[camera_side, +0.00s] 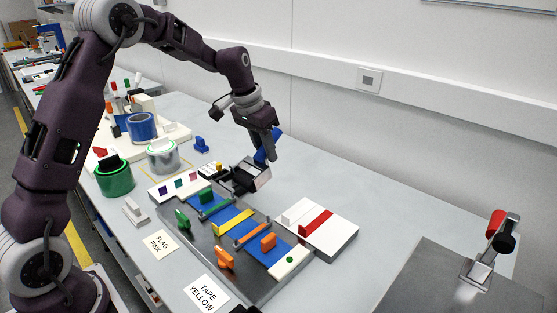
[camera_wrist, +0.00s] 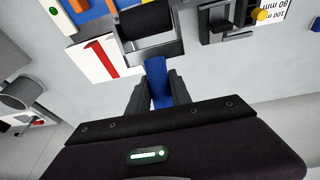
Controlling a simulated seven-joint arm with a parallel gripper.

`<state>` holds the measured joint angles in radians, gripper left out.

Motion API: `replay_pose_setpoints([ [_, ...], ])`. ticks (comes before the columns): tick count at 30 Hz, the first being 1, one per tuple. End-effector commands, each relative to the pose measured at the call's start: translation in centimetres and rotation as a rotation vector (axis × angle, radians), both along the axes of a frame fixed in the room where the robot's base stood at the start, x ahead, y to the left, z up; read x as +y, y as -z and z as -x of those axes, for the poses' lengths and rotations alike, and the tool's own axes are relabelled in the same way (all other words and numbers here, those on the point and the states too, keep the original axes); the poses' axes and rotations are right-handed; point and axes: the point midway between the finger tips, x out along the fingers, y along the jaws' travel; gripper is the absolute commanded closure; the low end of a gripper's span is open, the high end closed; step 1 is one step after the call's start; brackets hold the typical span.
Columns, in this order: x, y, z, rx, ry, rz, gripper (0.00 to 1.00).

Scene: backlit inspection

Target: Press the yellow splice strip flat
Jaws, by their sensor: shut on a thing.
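The yellow splice strip (camera_side: 234,221) lies across the blue band on a grey plate (camera_side: 190,238) in the side view; I cannot tell how flat it is. My gripper (camera_side: 269,154) is behind and right of the strip, above the table and apart from it. In the wrist view my gripper (camera_wrist: 157,82) is shut on a blue handle (camera_wrist: 158,92). The handle leads to a metal frame with a black roller (camera_wrist: 147,18). In the side view the blue handle (camera_side: 262,156) shows between my fingers. Whether the roller touches anything below is unclear.
Green and orange clamps (camera_side: 225,258) stand along the plate. A white block with a red strip (camera_side: 315,223) lies to its right. Tape rolls (camera_side: 162,156) stand at the back left. A red and black lever (camera_side: 498,232) stands far right.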

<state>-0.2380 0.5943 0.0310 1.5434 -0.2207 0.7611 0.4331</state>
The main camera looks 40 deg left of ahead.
Motion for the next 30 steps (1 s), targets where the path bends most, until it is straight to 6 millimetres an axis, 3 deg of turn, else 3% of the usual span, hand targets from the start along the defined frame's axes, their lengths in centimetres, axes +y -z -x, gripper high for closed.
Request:
replay_pose_setpoints([
  [7, -0.1, 0.3, 0.0, 0.001, 0.000, -0.002, 1.00],
  [21, -0.1, 6.3, 0.1, 0.003, 0.001, -0.001, 1.00],
  [30, -0.1, 7.2, 0.0, 0.000, 0.000, -0.002, 1.00],
])
